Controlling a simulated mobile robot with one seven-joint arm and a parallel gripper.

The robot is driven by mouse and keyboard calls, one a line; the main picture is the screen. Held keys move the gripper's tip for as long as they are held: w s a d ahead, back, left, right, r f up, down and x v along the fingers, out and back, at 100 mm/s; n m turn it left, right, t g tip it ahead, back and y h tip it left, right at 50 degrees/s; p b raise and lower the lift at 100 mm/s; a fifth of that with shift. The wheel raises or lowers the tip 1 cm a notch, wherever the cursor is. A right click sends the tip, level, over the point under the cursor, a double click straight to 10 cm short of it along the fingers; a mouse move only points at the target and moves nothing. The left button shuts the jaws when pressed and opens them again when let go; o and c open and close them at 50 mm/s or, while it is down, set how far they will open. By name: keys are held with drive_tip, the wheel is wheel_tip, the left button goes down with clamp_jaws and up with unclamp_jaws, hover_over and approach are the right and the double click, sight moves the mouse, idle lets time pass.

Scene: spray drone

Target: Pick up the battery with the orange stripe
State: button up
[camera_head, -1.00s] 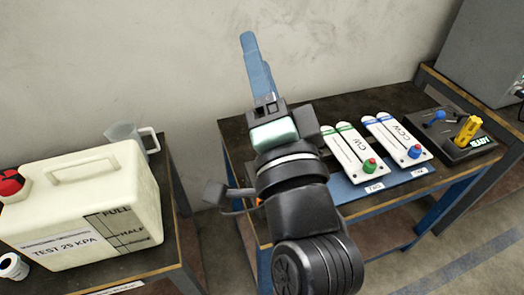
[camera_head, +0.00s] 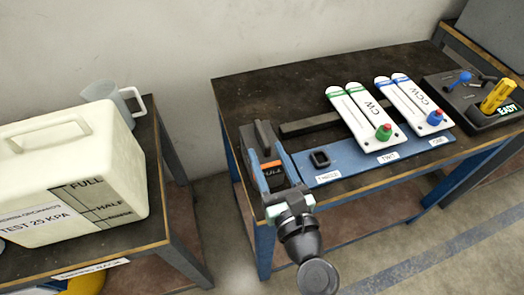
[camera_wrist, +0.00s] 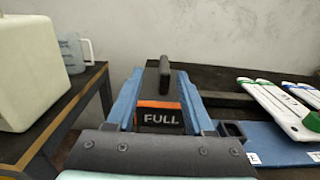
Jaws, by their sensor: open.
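The battery with the orange stripe (camera_head: 272,170) is a dark block with a dark handle on top, at the left end of the middle bench. In the wrist view the battery (camera_wrist: 160,117) shows its orange band above a label reading FULL. My gripper (camera_head: 263,150) is open, with one blue finger on each side of the battery. In the wrist view my gripper (camera_wrist: 160,90) has its fingers flanking the block; I cannot tell whether they touch it. The battery's lower part is hidden behind my gripper's body.
A blue strip (camera_head: 340,165) along the bench has a small black socket (camera_head: 320,158). White propeller packs (camera_head: 365,118) lie to its right, beside a black tray (camera_head: 480,105) with a yellow tool. A cream tank (camera_head: 70,175) and a jug (camera_head: 112,100) stand on the left bench.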

sight(262, 132)
drive_tip(key=x, duration=0.6)
drive_tip(key=shift+w+d+f, duration=0.2)
drive_tip(key=shift+w+d, duration=0.1)
drive_tip(key=shift+d, duration=0.05)
clamp_jaws()
idle(1.1)
drive_tip(key=shift+r, duration=0.25)
